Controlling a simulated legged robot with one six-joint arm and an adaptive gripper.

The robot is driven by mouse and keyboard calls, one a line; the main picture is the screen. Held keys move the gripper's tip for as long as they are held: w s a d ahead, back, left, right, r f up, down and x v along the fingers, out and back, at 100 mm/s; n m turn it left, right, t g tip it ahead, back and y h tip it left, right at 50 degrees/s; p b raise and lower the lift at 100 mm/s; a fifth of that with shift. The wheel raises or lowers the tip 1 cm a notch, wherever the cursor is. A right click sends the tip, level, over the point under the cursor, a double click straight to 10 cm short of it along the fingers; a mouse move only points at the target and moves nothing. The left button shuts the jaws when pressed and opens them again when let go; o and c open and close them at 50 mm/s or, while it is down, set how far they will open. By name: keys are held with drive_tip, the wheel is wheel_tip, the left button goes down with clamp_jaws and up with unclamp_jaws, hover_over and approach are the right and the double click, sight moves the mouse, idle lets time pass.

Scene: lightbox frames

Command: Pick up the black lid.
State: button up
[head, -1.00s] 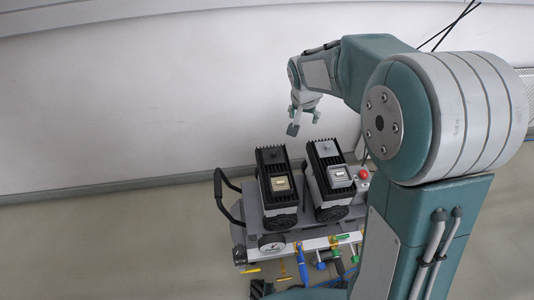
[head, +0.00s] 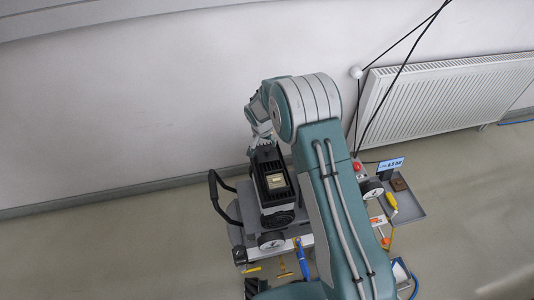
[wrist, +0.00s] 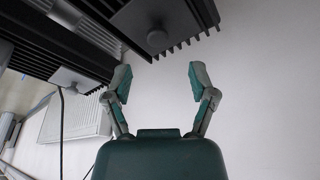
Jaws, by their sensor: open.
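A black ribbed body with a round grey knob (wrist: 157,40) fills the top of the wrist view; I cannot tell whether a separate black lid is part of it. A second black ribbed body (wrist: 62,50) lies to its left, with a grey plate (wrist: 78,80). My gripper (wrist: 158,78) is open and empty, its fingertips apart just below the knob in the picture. In the head view one black ribbed unit (head: 266,170) with a pale label stands on the cart; my arm covers the spot of the other unit.
The grey cart (head: 238,205) has a black handle (head: 217,200) at its left. A red button (head: 357,166), a small screen (head: 391,165) and a grey tray (head: 408,203) are at its right. A wall and a radiator (head: 440,95) stand behind.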

sight(266, 149)
drive_tip(key=x, duration=0.3)
drive_tip(key=s+x, duration=0.1)
drive_tip(key=shift+w+a+f, duration=0.1)
drive_tip(key=shift+a+f, duration=0.1)
drive_tip(key=shift+f, duration=0.1)
drive_tip(key=shift+w+d+f, duration=0.15)
drive_tip(key=shift+f, duration=0.3)
clamp_jaws()
